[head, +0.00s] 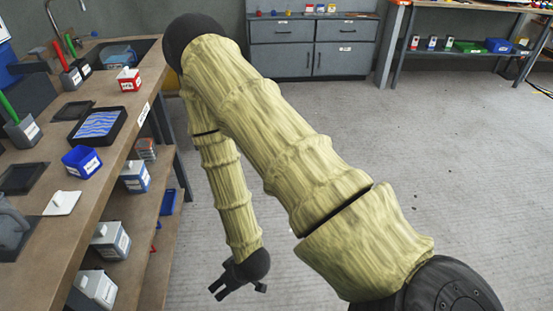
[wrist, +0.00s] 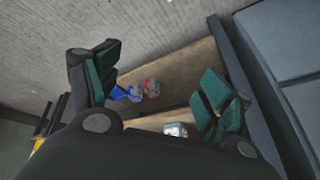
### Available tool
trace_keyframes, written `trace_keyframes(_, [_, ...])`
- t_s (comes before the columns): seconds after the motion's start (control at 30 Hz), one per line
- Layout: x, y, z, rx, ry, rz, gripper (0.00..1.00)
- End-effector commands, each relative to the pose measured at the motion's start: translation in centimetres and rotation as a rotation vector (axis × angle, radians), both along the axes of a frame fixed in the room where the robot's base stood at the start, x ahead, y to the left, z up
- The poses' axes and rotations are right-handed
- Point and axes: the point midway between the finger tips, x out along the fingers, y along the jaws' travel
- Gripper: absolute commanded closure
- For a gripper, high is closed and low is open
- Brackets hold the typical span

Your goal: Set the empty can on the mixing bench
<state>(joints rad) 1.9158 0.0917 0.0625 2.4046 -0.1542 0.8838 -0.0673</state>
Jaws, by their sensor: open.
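My gripper (head: 238,290) hangs low over the grey floor in the head view, to the right of the bench. It is open and empty. In the wrist view its two fingers stand wide apart, with nothing between the pads (wrist: 158,85). I cannot pick out a can for certain in either view. A long brown-topped bench (head: 130,95) runs along the left. I cannot tell whether it is the mixing bench. Grey labelled containers (head: 110,240) stand on its lower shelf. A small whitish object (wrist: 175,129) shows beyond my gripper in the wrist view.
The bench top holds a blue bin (head: 82,161), a red bin (head: 129,80) and a black tray (head: 75,137). Grey cabinets (head: 313,48) and a shelf with small boxes (head: 466,46) line the back. The floor (head: 470,150) to the right is clear.

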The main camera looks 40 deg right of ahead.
Motion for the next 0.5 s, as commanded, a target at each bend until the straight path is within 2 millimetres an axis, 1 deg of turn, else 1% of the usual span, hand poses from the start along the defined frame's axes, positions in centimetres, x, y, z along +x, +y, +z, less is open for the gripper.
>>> trace_keyframes(0.03, [-3.3,-1.0,-1.7,-0.027,0.087,-0.023,0.20])
trace_keyframes(0.1, [-7.1,-2.3,-3.4,-0.061,0.189,-0.057,0.20])
trace_keyframes(0.2, [-11.5,-3.7,-4.7,-0.102,0.303,-0.099,0.20])
trace_keyframes(0.3, [-14.4,-4.6,-5.4,-0.131,0.376,-0.125,0.20])
trace_keyframes(0.33, [-14.9,-4.8,-5.5,-0.136,0.389,-0.131,0.20])
trace_keyframes(0.4, [-15.7,-5.0,-5.6,-0.143,0.410,-0.139,0.20])
trace_keyframes(0.5, [-16.1,-5.1,-5.7,-0.147,0.418,-0.143,0.20])
